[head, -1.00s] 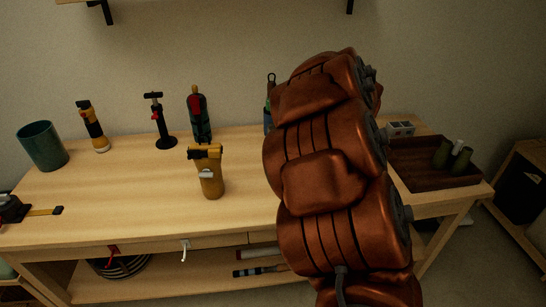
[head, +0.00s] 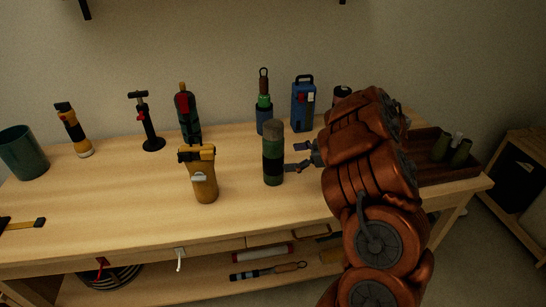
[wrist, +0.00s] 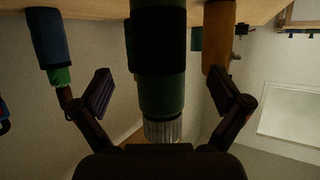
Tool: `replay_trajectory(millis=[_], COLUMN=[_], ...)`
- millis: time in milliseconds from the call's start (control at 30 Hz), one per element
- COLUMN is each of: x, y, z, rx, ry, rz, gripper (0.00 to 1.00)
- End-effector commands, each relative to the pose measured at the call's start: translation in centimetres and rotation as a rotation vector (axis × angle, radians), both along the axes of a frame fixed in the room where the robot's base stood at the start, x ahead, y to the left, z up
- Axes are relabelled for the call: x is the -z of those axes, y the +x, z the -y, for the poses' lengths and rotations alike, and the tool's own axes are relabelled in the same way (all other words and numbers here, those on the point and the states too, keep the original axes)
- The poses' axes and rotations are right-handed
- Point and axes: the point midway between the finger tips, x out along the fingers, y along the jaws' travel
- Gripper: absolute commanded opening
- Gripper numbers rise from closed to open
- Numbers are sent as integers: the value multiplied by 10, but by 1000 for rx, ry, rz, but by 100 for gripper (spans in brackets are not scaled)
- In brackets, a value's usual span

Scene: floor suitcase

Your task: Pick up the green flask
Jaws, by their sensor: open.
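The green flask (head: 273,166) stands upright on the workbench. It is a dark green cylinder with a black band and a grey top. My gripper (head: 297,156) is just to the right of it, fingers pointing at it. In the wrist view, which looks upside down, the flask (wrist: 162,90) stands in the middle, between the two spread fingers (wrist: 160,92), with a gap on both sides. Its grey ribbed cap points down in that picture. The fingers are open and not touching it.
A yellow lantern-like item (head: 202,175) stands left of the flask. A blue-and-green tool (head: 264,115) and a blue case (head: 303,105) stand behind. A dark tray (head: 455,172) is at the right. The bench front before the flask is clear.

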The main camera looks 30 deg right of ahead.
Motion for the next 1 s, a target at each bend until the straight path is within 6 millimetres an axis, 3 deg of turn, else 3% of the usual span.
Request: replay_trajectory(millis=[600, 900, 1000], x=[22, 24, 24], y=[49, 52, 52], z=[-35, -36, -36], rx=[0, 2, 2], ry=[-3, -3, -3], rz=[0, 1, 1], gripper=[99, 99, 90])
